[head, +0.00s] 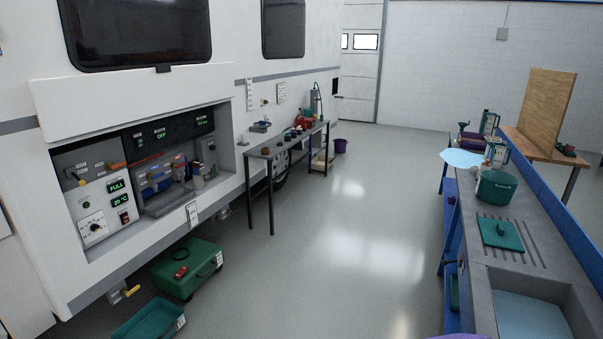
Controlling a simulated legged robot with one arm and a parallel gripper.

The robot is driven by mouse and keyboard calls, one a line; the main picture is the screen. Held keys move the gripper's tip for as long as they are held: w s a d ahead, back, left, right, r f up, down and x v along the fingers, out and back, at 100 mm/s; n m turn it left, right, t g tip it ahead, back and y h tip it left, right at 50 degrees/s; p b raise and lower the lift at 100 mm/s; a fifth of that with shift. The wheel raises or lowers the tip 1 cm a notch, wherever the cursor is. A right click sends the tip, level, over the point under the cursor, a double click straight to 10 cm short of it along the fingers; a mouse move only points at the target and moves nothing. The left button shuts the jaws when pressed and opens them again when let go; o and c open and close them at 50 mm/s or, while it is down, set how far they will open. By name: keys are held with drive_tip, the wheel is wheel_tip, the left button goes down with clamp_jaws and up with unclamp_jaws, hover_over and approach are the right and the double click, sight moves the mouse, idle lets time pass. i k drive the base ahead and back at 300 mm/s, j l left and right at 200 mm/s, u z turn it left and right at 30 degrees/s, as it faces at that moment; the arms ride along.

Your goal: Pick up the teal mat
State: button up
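No thing is plainly a teal mat. A flat teal-green square (501,233) lies on the ribbed draining area of the grey counter at right; a small raised piece on its middle makes it look like a lid. A pale blue flat round thing (463,158) sits at the counter's far left edge and seems to overhang it. I cannot tell whether either one is the mat. My gripper is not in view.
The long grey counter (472,238) has a sink (532,315) at its near end and a green pot (496,187) farther back. A motorhome with an open service bay (140,180) stands left. A green case (187,270) and teal tray (150,319) lie on the floor. The middle floor is clear.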

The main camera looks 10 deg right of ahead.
sight(495, 232)
drive_tip(key=i+j+z, duration=0.1)
drive_tip(key=i, duration=0.35)
drive_tip(key=i+j+z, duration=0.1)
drive_tip(key=i+j, duration=0.3)
drive_tip(key=i+j+z, duration=0.15)
drive_tip(key=i, duration=0.4)
drive_tip(key=i+l+z, duration=0.15)
drive_tip(key=i+z, duration=0.65)
drive_tip(key=i+j+z, duration=0.15)
drive_tip(key=i+z, duration=0.25)
drive_tip(key=i+j+z, duration=0.25)
drive_tip(key=i+z, duration=0.6)
drive_tip(key=i+j+z, duration=0.15)
drive_tip(key=i+z, duration=0.3)
drive_tip(key=k, duration=0.05)
